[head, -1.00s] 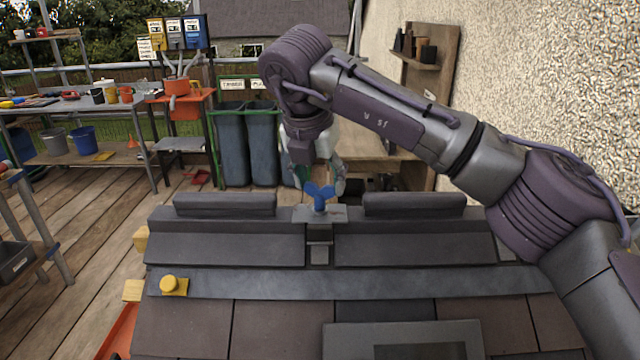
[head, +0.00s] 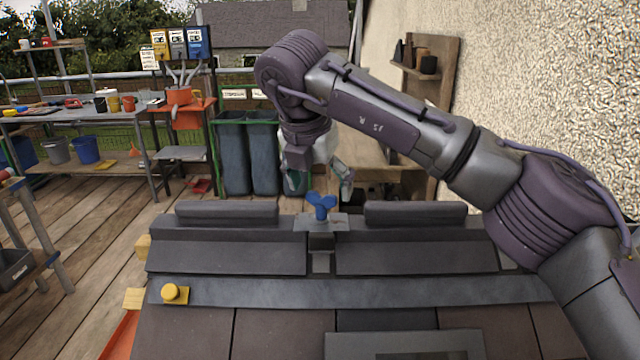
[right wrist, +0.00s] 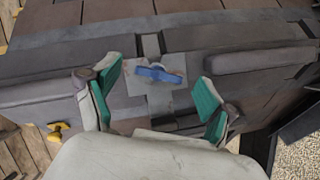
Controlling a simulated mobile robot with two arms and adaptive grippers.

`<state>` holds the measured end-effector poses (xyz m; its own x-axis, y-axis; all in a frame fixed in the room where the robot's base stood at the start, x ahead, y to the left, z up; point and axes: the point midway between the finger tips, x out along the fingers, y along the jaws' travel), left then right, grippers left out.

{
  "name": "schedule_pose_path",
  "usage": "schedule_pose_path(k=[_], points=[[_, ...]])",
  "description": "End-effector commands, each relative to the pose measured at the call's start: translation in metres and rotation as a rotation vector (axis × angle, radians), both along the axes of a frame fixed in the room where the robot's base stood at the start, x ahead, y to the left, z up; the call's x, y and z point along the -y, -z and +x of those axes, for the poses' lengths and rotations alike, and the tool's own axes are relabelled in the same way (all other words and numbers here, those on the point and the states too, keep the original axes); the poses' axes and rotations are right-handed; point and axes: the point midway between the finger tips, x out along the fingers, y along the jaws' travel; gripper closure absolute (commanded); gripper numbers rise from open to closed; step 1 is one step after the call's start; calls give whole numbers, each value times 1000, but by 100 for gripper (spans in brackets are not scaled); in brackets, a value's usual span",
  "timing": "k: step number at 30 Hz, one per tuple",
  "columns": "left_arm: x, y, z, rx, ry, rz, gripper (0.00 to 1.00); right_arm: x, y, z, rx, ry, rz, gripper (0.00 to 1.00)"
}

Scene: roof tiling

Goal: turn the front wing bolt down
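A blue wing bolt (head: 321,205) stands on a grey metal plate (head: 340,222) at the middle of the roof ridge. In the right wrist view the wing bolt (right wrist: 158,75) lies ahead of the gap between my fingers, with its wings roughly across the picture. My right gripper (head: 318,184) is open and empty, just beyond the bolt in the head view. Its green-padded fingers (right wrist: 158,92) show on either side of the bolt in the right wrist view, apart from it. The bolt's lower shaft is hard to make out. My left gripper is not in view.
Dark ridge pieces (head: 227,213) flank the plate on both sides. Workbenches (head: 80,113) and green-framed bins (head: 248,155) stand behind. A rough wall (head: 540,90) rises at the right.

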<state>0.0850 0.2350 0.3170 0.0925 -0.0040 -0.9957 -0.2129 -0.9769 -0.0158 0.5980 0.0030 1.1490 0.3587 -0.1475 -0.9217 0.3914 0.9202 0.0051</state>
Motion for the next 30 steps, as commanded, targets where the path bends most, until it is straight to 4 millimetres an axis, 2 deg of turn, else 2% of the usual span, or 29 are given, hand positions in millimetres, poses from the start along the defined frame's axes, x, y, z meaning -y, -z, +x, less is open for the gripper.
schedule_pose_path(k=[8, 11, 21, 25, 30], points=[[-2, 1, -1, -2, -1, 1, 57, -1, -4, -2, -3, -1, -2, 17], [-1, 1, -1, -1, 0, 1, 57, -4, -17, -7, -1, -2, 0, 17], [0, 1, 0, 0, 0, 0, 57, -14, -82, -32, 1, 0, -1, 17], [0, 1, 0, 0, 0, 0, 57, -16, -99, -38, 1, 1, -1, 17], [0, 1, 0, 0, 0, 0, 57, -18, -109, -42, -1, -1, -1, 17]])
